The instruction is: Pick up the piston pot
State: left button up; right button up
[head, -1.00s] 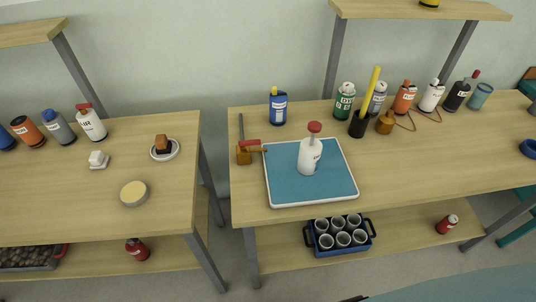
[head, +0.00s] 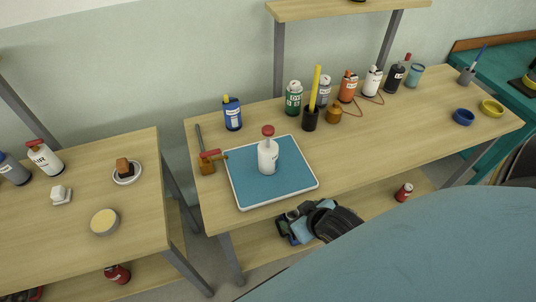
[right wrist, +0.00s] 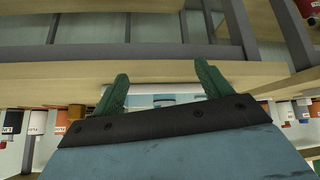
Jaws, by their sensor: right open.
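The likely piston pot is a white pot with a red top (head: 268,156). It stands upright on the blue-topped tray (head: 245,190) on the right-hand bench. My right gripper (head: 302,216) is in front of the bench's front edge, below and to the right of the pot in the head view. It is apart from the pot and empty. Its two green fingers (right wrist: 163,82) are spread in the right wrist view, with a pale and blue strip showing between them. My left gripper is not in view.
A blue can (head: 232,114), a dark cup with a yellow stick (head: 310,118) and several bottles stand behind. A red can (head: 404,193) is on the lower shelf.

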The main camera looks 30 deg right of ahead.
notch_tip(320, 180, up, 6)
jog(key=w+t, duration=0.1)
jog(key=w, duration=0.1)
jog(key=t+y, duration=0.2)
jog(key=t, duration=0.3)
send_near(268, 154)
jog(key=d+f, duration=0.1)
jog(key=f, duration=0.1)
jog(key=x, duration=1.2)
jog(key=shift+w+d+f, duration=0.25)
jog(key=shift+d, duration=0.05)
jog(key=c, duration=1.2)
